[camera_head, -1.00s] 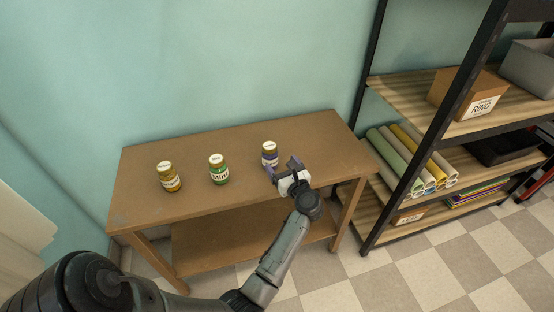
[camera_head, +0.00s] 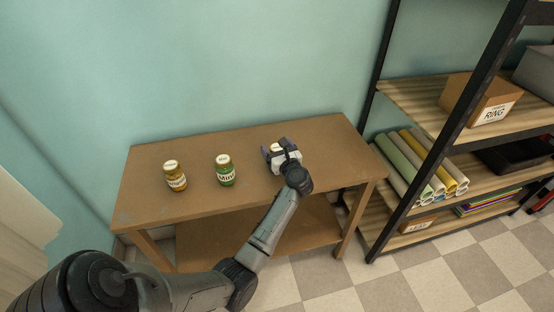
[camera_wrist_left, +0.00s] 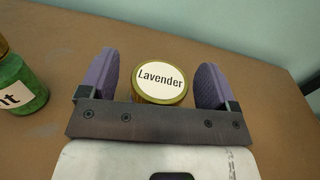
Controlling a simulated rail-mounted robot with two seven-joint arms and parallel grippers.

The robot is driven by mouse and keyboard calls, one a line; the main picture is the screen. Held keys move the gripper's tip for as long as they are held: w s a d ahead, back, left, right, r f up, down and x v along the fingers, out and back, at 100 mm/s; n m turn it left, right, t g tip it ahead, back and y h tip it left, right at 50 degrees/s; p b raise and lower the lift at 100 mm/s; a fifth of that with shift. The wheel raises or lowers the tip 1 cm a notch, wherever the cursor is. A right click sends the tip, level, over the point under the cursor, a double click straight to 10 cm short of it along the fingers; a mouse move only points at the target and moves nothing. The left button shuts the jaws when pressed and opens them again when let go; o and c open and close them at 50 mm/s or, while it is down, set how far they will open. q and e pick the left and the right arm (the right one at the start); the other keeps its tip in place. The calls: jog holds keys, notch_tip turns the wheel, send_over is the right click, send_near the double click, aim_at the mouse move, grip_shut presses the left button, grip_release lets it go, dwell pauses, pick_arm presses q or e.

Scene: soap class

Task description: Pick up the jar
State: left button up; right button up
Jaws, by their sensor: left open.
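Three jars stand upright in a row on the brown table (camera_head: 140,212). At the left is a yellow-brown jar (camera_head: 175,177), and in the middle a green jar (camera_head: 225,171). The third jar (camera_head: 275,147) is mostly hidden behind my left gripper (camera_head: 278,151) in the head view. In the left wrist view its lid reads "Lavender" (camera_wrist_left: 160,82). It sits between the two purple fingers of my open left gripper (camera_wrist_left: 159,82), with a gap on both sides. The green jar shows partly at the left of the wrist view (camera_wrist_left: 20,88). My right gripper is not in view.
A black-framed shelf unit (camera_head: 440,130) stands right of the table. It holds a cardboard box labelled "RING" (camera_head: 480,99) and several rolled tubes (camera_head: 425,165). A teal wall (camera_head: 240,60) is close behind the table. The tabletop between the jars is clear.

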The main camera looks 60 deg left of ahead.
pick_arm(q)
jog(key=c, duration=1.2)
